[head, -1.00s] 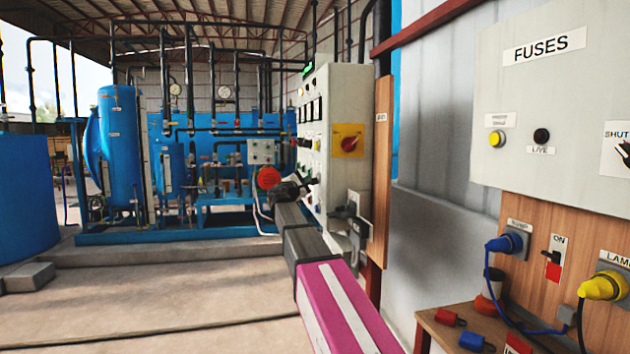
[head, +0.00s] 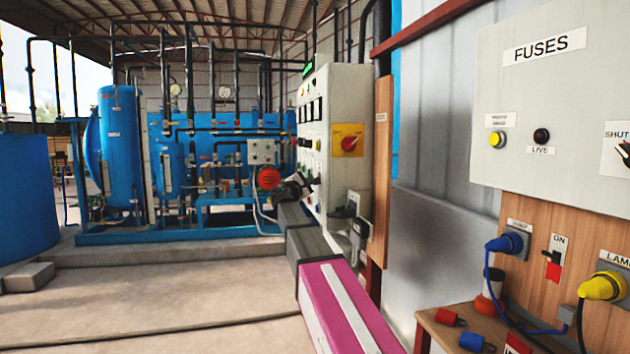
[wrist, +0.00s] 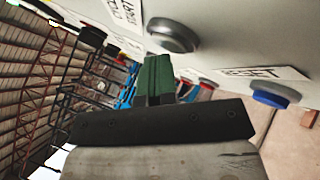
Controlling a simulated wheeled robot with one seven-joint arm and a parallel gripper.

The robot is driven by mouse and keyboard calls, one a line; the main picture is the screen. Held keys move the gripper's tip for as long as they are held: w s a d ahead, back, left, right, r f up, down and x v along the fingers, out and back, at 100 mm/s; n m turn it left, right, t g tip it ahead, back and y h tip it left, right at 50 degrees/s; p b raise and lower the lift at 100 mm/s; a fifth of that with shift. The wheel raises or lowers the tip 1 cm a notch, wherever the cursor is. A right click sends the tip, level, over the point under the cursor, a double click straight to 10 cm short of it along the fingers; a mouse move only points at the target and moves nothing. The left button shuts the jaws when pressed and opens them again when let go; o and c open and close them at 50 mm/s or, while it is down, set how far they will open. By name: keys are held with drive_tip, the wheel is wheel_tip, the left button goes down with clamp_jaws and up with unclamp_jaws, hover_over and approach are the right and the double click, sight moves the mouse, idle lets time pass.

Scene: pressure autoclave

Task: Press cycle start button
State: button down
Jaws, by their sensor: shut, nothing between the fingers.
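The grey control cabinet (head: 347,100) carries the buttons, and its button face fills the upper part of the wrist view. A label reading CYCLE START (wrist: 125,12) is on that face, partly cut off at the top edge. A round button with a grey rim (wrist: 172,36) sits just right of this label; its face colour is hard to make out. My gripper (wrist: 157,75) is shut and empty, its green fingertips close to the panel and just below this button in the picture. A gap seems to show between them. In the head view my gripper (head: 306,184) is beside the cabinet's lower front.
A blue button (wrist: 270,95) sits by a RESET label (wrist: 262,72). A red-and-yellow rotary switch (head: 348,141) is on the cabinet's side. A fuse box (head: 560,100) is at right.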

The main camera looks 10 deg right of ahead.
drive_tip(key=shift+a, duration=0.85)
drive_tip(key=shift+a, duration=0.1)
drive_tip(key=a, duration=0.5)
idle(0.4)
drive_tip(key=shift+d, duration=0.1)
